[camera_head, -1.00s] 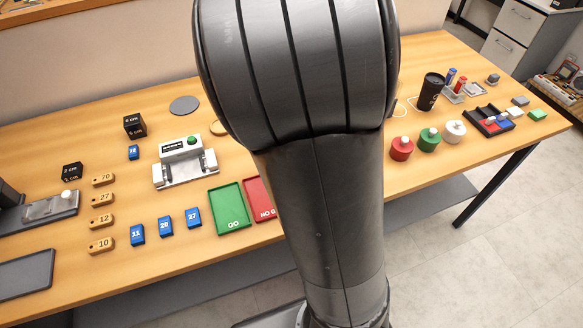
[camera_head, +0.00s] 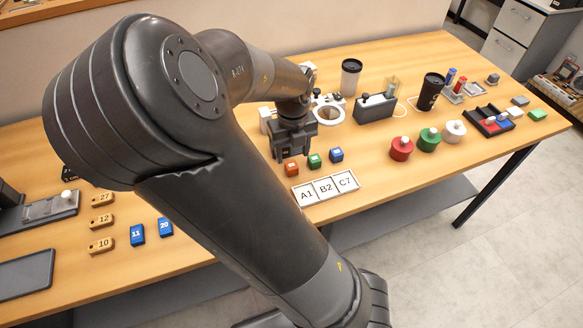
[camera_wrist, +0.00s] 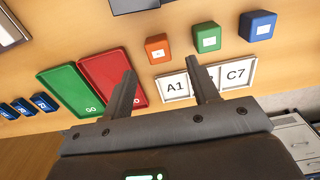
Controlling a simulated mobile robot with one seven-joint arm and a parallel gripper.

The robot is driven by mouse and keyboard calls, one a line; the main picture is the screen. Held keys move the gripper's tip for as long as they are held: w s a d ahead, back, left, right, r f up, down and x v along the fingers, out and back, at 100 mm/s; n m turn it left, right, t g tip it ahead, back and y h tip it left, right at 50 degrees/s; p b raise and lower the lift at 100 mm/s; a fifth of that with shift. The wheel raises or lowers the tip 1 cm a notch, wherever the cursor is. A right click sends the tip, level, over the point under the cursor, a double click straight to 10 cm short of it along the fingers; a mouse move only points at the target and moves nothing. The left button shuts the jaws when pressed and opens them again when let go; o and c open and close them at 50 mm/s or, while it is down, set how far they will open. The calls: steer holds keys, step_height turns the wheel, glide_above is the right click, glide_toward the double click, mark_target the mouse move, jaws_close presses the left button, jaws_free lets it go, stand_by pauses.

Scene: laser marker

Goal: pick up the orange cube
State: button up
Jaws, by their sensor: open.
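The orange cube (camera_head: 291,168) stands on the table at the left end of a short row, beside a green cube (camera_head: 314,160) and a blue cube (camera_head: 336,155). My gripper (camera_head: 287,157) is above the table, close to and slightly behind the orange cube in the head view. In the wrist view the orange cube (camera_wrist: 157,48) lies beyond the fingertips, between their lines, with nothing held. My gripper (camera_wrist: 166,78) is open and empty there. I cannot tell its exact height above the cube.
A white tile strip (camera_head: 326,189) marked A1, B2, C7 lies in front of the cubes. Green (camera_wrist: 70,88) and red (camera_wrist: 113,76) trays lie left of the orange cube in the wrist view. A grey box device (camera_head: 375,107) and a dark cup (camera_head: 430,91) stand further right.

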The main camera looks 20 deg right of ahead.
mark_target(291, 165)
steer(key=shift+w+f, duration=0.2)
steer(key=shift+f, duration=2.5)
steer(key=shift+c, duration=0.2)
steer(key=c, duration=1)
steer(key=shift+r, duration=0.1)
